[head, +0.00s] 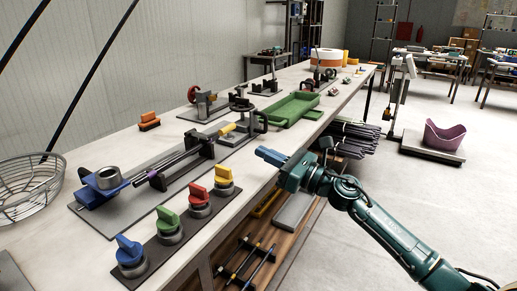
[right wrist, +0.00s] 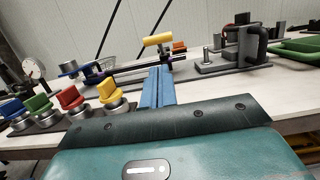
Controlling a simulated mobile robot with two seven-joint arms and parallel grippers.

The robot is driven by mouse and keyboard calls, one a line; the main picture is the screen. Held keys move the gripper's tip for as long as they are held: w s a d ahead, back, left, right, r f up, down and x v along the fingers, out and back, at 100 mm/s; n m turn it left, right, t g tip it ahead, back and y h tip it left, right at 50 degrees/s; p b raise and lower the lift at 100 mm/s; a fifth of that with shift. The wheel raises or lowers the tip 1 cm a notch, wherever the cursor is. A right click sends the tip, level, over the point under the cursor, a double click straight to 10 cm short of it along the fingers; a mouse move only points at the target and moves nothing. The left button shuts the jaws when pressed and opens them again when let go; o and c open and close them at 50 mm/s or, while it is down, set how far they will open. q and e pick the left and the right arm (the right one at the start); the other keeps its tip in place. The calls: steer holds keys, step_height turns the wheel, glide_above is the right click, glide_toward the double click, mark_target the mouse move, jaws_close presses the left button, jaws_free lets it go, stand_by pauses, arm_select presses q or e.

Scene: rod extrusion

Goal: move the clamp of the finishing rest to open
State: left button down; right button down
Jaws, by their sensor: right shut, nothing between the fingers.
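A yellow clamp handle (head: 227,129) sits at the far end of a dark rest block (head: 207,148) on a grey base plate. A thin rod (head: 178,159) runs from this block toward a blue fixture (head: 104,186). The handle (right wrist: 157,39) also shows in the right wrist view, above and beyond my fingertips. I cannot tell the clamp's exact position. My right gripper (head: 270,155) is shut and empty over the bench's front edge, to the right of the handle and apart from it. Its blue fingers (right wrist: 157,86) point toward the handle in the wrist view. My left gripper does not show.
Blue, green, red and yellow knobs (head: 169,220) stand on a dark strip along the bench front. A dark C-shaped fixture (head: 261,122) and a green tray (head: 294,109) stand beyond the handle. A wire basket (head: 30,188) is at the left.

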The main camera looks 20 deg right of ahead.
arm_select(q)
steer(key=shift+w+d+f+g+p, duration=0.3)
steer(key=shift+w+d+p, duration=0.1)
steer(key=shift+p, duration=0.2)
arm_select(e)
steer(key=x, duration=0.8)
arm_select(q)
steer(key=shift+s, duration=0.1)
arm_select(e)
steer(key=shift+r, duration=0.1)
